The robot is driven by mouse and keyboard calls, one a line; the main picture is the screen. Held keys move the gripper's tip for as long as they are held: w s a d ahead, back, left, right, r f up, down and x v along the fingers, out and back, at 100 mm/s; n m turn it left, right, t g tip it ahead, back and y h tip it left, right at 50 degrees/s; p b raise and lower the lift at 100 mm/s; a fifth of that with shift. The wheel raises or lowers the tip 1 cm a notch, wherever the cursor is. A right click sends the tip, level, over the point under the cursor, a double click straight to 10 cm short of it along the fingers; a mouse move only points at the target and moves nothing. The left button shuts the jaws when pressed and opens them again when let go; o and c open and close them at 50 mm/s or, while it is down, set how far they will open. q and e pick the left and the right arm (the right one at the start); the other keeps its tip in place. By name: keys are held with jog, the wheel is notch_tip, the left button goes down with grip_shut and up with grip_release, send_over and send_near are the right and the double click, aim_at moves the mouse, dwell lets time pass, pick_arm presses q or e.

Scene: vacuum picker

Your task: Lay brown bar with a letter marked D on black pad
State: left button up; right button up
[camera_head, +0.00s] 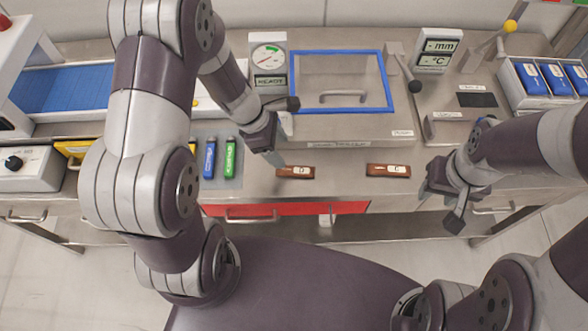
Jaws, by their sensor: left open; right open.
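A brown bar (295,172) with a white label that appears to read D lies on the front of the metal bench. A second brown bar (388,170) lies to its right; its label letter is too small to read surely. The black pad (477,100) lies flat and bare on the bench at the right, below the mm/°C sign. My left gripper (283,132) is open and empty, just above and left of the first bar in the picture. My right gripper (440,206) is open and empty near the bench's front edge, right of the second bar.
A blue-framed clear lid (342,82) with a handle stands behind the bars. A lever (406,72) and a metal block (447,128) stand left of the pad. A bin of blue packs (545,80) is at the right. Blue and green sticks (230,160) lie left.

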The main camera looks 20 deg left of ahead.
aim_at(294, 170)
pick_arm(q)
jog(key=f, duration=0.4)
jog(key=shift+d+f, duration=0.1)
jog(key=shift+d, duration=0.2)
jog(key=x, duration=0.5)
jog(key=shift+w+d, duration=0.15)
jog(key=shift+d, duration=0.2)
jog(key=shift+a, duration=0.15)
jog(key=shift+c, duration=1.2)
grip_shut()
